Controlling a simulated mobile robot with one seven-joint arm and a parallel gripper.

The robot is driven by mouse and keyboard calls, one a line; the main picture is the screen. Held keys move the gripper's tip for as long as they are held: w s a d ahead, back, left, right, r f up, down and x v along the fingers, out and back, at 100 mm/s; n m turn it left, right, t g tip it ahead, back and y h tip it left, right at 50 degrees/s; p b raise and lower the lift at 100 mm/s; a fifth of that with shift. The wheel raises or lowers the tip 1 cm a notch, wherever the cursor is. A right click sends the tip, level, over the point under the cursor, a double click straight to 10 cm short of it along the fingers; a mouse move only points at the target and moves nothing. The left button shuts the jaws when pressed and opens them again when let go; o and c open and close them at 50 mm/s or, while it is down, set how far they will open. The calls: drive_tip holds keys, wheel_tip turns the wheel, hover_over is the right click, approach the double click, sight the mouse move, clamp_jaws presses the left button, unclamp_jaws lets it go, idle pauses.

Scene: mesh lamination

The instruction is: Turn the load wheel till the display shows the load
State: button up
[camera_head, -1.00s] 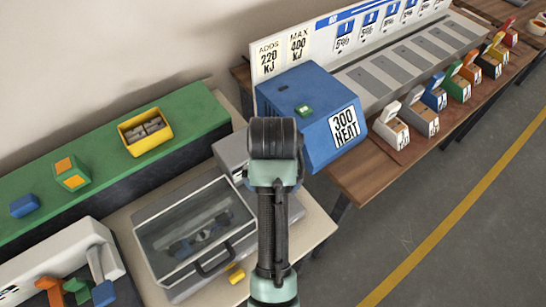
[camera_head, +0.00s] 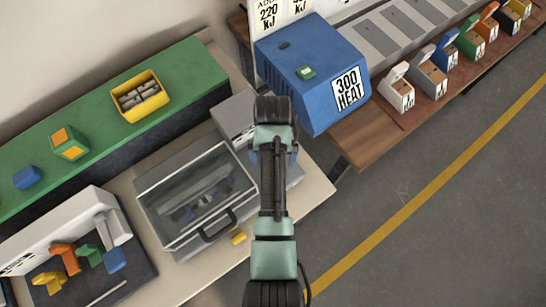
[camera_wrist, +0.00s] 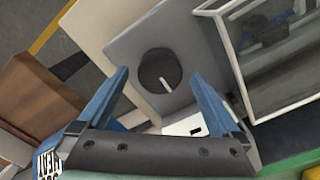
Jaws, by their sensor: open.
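The load wheel (camera_wrist: 158,66), a round black knob with a white pointer line, sits on a grey panel (camera_wrist: 183,33) in the wrist view. My gripper (camera_wrist: 160,76) is open, with its two blue fingers spread to the left and right of the wheel in that picture. I see no clear contact with the wheel. A pale display (camera_wrist: 186,125) with a small dark mark lies between the fingers, partly hidden by my gripper; I cannot read a load on it. In the head view the grey machine (camera_head: 233,116) shows behind my arm, which hides the wheel.
A clear-lidded box (camera_head: 196,192) stands left of my arm on the pale table (camera_head: 312,187). The blue box marked 300 HEAT (camera_head: 306,50) stands close behind. A green shelf (camera_head: 95,125) with a yellow bin (camera_head: 126,111) runs along the wall.

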drive_tip(key=shift+w+f, duration=0.1)
drive_tip(key=shift+f, duration=0.85)
drive_tip(key=shift+c, duration=0.3)
drive_tip(key=c, duration=1.3)
drive_tip(key=shift+o, duration=0.2)
drive_tip(key=shift+r, duration=0.1)
drive_tip(key=m+p, duration=0.2)
drive_tip(key=m, duration=0.3)
drive_tip(key=shift+r+m+p, duration=0.1)
drive_tip(key=shift+m+p, duration=0.2)
drive_tip(key=m+p, duration=0.1)
drive_tip(key=m, duration=0.5)
drive_tip(key=shift+m+p, duration=0.3)
drive_tip(key=shift+p, duration=0.05)
